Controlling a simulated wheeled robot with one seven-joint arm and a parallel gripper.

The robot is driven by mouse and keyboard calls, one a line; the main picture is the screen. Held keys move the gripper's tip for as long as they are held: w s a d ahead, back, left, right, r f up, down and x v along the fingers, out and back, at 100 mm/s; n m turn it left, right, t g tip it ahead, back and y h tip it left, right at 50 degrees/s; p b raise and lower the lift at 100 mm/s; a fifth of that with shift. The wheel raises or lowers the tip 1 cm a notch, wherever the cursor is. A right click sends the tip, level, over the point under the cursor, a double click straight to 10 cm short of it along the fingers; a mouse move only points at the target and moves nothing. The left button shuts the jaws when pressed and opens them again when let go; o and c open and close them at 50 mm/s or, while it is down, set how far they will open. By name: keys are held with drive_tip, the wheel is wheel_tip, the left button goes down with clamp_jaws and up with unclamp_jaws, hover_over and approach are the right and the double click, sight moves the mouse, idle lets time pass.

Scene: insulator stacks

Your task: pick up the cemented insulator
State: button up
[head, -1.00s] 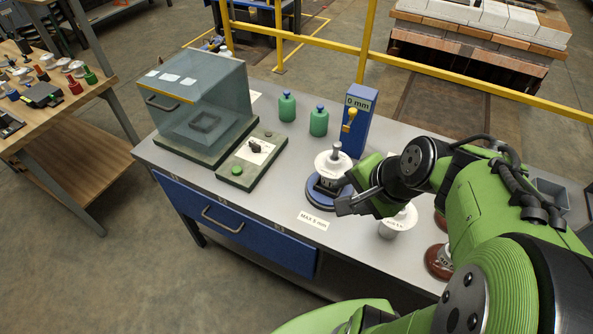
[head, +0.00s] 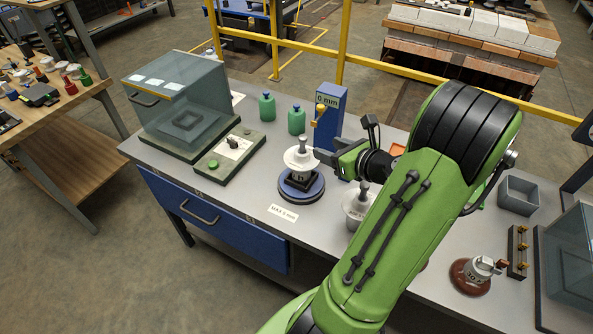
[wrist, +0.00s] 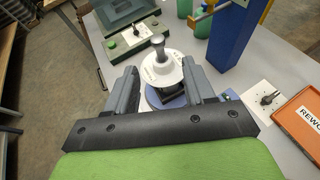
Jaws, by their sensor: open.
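A white disc insulator with a grey metal pin on top (head: 299,158) sits upright on a round blue-and-black stand (head: 301,187) in front of the blue gauge post (head: 329,118). My gripper (head: 325,163) is at its right side in the head view. In the wrist view my open gripper (wrist: 163,88) has one finger on each side, with the insulator (wrist: 161,68) between or just beyond the fingertips. I cannot tell whether the fingers touch it. A second white insulator (head: 357,206) stands to the right, partly behind my arm.
A glass-sided box (head: 176,100), a small panel with a green button (head: 226,157) and two green bottles (head: 267,107) stand at left and back. A brown insulator (head: 470,277) and a grey bin (head: 518,195) are at right. An orange REWORK tray (wrist: 300,118) is at right in the wrist view.

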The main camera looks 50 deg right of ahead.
sight(306, 139)
drive_tip(key=b+x, duration=0.1)
drive_tip(key=x, duration=1.1)
drive_tip(key=shift+a+b, duration=0.15)
drive_tip(key=shift+b, duration=0.15)
drive_tip(key=shift+s+r, duration=0.1)
drive_tip(key=shift+c, duration=0.8)
clamp_jaws()
drive_tip(key=shift+r, duration=0.1)
